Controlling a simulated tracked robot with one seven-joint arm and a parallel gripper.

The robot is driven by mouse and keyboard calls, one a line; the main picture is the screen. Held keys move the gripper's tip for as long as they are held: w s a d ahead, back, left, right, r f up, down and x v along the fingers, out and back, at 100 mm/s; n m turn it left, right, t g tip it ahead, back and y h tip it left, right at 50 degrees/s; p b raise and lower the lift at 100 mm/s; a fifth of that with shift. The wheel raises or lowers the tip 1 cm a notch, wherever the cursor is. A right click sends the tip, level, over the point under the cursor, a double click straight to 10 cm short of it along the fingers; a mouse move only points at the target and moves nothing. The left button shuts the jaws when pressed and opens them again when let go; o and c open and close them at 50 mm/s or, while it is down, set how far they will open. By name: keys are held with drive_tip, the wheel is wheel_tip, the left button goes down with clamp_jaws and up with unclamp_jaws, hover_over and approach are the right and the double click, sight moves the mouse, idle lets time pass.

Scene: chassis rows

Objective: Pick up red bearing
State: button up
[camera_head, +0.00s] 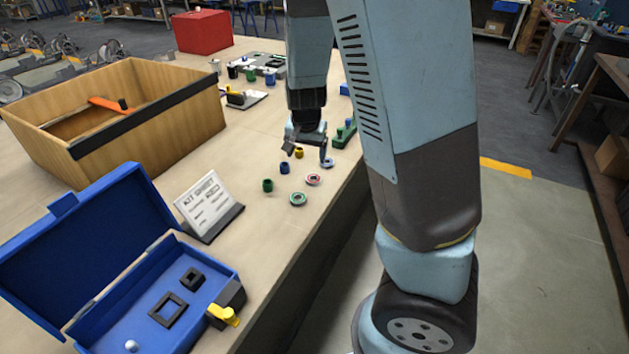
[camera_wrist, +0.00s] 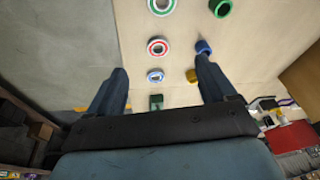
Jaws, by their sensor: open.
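The red bearing (camera_head: 313,180) is a small ring with a pale centre, lying flat on the table near its right edge. In the wrist view the red bearing (camera_wrist: 157,47) shows between and slightly beyond the fingertips. My gripper (camera_head: 306,150) is above the table, farther back than the red bearing in the head view. In the wrist view my gripper (camera_wrist: 163,68) has its fingers wide apart, with nothing held. A blue bearing (camera_wrist: 155,76) lies between the fingers in that view. A green bearing (camera_head: 298,199) lies nearer the head camera.
Green (camera_head: 267,185), blue (camera_head: 284,168) and yellow (camera_head: 299,153) bushes stand left of the bearings. A green pegged block (camera_head: 344,134) sits behind. A wooden crate (camera_head: 190,118), kit card (camera_head: 207,205) and open blue case (camera_head: 215,268) are left. The table's right edge is close.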

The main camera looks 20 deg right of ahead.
drive_tip(key=shift+w+f+h, duration=0.9)
drive_tip(key=shift+w+f, duration=0.35)
drive_tip(key=shift+f, duration=0.2)
approach(312, 176)
drive_tip(key=shift+s+f+m, duration=0.15)
drive_tip(key=shift+s+f, duration=0.15)
drive_tip(key=shift+f, duration=0.45)
drive_tip(key=shift+s+f+m, duration=0.15)
drive_tip(key=shift+s+f, duration=0.15)
drive_tip(key=shift+f, duration=0.45)
drive_tip(key=shift+w+d+f, duration=0.25)
drive_tip(key=shift+d+f, duration=0.1)
drive_tip(key=shift+f, duration=0.2)
drive_tip(key=shift+w+d+f, duration=0.25)
drive_tip(key=shift+d+f, duration=0.05)
drive_tip(key=shift+f, duration=0.3)
drive_tip(key=shift+x, duration=1.15)
drive_tip(key=shift+w, duration=0.1)
drive_tip(key=c, duration=1.2)
